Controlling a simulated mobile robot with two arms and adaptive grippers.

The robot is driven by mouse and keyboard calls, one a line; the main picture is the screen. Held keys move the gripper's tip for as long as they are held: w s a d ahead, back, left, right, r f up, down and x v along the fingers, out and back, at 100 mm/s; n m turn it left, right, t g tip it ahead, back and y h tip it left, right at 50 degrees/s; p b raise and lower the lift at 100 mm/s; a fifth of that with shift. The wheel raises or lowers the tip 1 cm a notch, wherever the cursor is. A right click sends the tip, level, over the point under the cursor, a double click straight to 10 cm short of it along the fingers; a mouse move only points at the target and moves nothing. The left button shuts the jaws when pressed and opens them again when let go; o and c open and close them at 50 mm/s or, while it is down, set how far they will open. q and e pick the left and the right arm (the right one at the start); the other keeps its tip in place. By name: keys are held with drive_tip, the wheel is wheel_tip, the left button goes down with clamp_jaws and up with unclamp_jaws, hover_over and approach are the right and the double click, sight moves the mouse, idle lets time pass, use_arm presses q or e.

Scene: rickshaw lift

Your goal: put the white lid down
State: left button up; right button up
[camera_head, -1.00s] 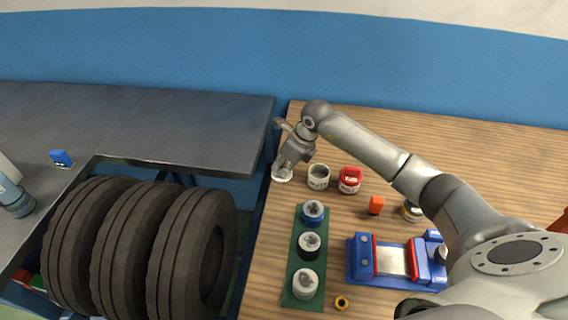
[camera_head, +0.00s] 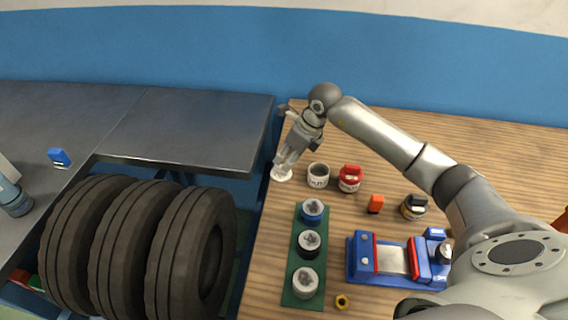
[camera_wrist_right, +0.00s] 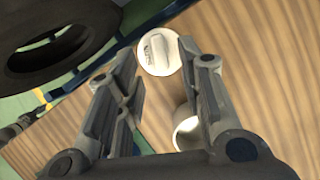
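The white lid (camera_head: 283,174) lies on the wooden table near its left edge, just left of the open white pot (camera_head: 318,174). In the right wrist view the lid (camera_wrist_right: 158,50) shows its raised grip and dark lettering. My right gripper (camera_head: 284,163) is above the lid, pointing down. In its wrist view the two fingers (camera_wrist_right: 168,75) are spread with nothing between them, and the lid lies beyond their tips. The white pot (camera_wrist_right: 187,130) is partly hidden behind the right finger there.
A red-lidded pot (camera_head: 350,179) stands right of the white pot. Tires (camera_head: 170,250) stand left of the table.

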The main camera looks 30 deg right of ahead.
drive_tip(key=v, duration=0.7)
drive_tip(key=shift+r+b, duration=0.35)
drive_tip(key=shift+b, duration=0.1)
drive_tip(key=shift+s, duration=0.1)
